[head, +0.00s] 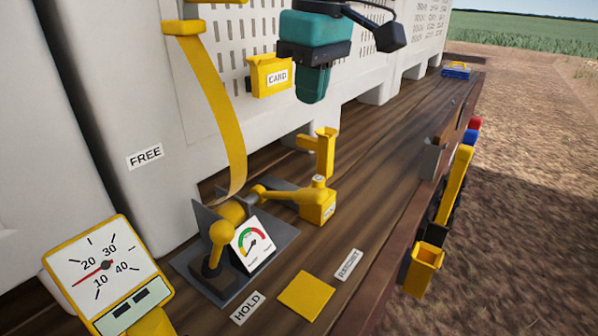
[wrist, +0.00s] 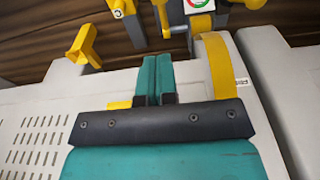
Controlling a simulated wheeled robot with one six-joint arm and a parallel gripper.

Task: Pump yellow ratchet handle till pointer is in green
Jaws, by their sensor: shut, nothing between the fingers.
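The ratchet (head: 235,225) stands on a grey plate on the wooden deck. A yellow ball-ended handle (head: 220,236) rises at its front left. A second yellow arm (head: 275,194) runs right from it to a yellow block. A small dial (head: 252,243) with a green and red arc faces forward; its pointer is too small to read surely. A yellow strap (head: 215,95) runs from the ratchet up the white crate, and shows in the wrist view (wrist: 218,72). My teal gripper (head: 312,98) is shut and empty, above and behind the ratchet, touching nothing; its fingers (wrist: 155,62) meet in the wrist view.
A yellow-framed scale (head: 103,270) stands at the lower left. A yellow post (head: 324,152) stands right of the ratchet. A yellow CARD holder (head: 268,76) hangs on the white crate. A yellow pad (head: 306,295) lies near the HOLD label (head: 247,308). Deck behind the post is clear.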

